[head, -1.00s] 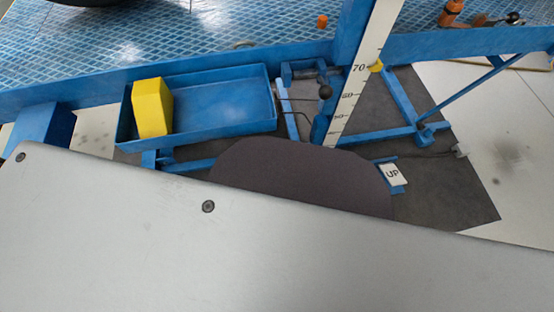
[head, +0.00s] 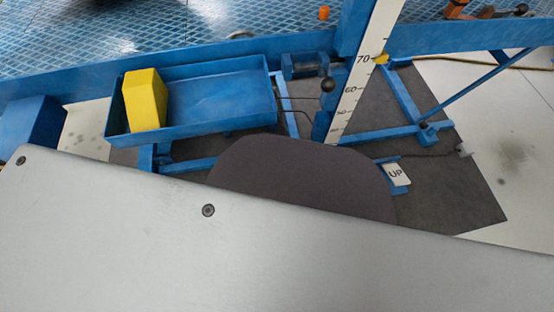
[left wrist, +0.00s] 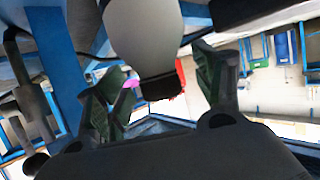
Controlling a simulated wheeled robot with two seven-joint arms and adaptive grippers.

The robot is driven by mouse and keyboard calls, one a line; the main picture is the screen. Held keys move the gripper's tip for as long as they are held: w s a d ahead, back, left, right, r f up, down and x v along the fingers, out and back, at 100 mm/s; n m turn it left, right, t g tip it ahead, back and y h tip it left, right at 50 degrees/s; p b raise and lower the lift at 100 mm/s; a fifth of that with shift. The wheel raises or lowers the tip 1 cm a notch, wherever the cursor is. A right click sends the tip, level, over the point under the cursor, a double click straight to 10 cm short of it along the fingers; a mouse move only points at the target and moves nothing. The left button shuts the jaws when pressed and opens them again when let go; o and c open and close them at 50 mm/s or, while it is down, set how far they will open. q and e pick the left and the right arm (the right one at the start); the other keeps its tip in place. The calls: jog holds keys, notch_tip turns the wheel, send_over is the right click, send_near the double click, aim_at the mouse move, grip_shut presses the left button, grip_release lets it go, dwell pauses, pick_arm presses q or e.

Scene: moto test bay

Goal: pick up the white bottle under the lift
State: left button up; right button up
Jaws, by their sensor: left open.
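A pale white-grey bottle (left wrist: 146,38) with a dark cap (left wrist: 162,86) shows in the left wrist view, cap lower in the picture. My left gripper (left wrist: 160,76) is open, with one dark green-padded finger on each side of the bottle's cap end. I see a gap to the right finger; I cannot tell whether the left finger touches. The upper end of the bottle is cut off by the picture edge. The head view shows neither the bottle nor a gripper. My right gripper is in neither current view.
The blue lift (head: 295,55) crosses the head view, with a blue tray (head: 215,98) holding a yellow block (head: 146,98). A white height scale (head: 368,72) and an UP pedal (head: 397,174) stand right of it. Blue frame bars (left wrist: 60,55) are close in the wrist view.

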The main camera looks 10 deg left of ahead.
pick_arm(q)
jog(key=shift+c, duration=0.2)
dwell(0.3)
grip_shut()
dwell(0.3)
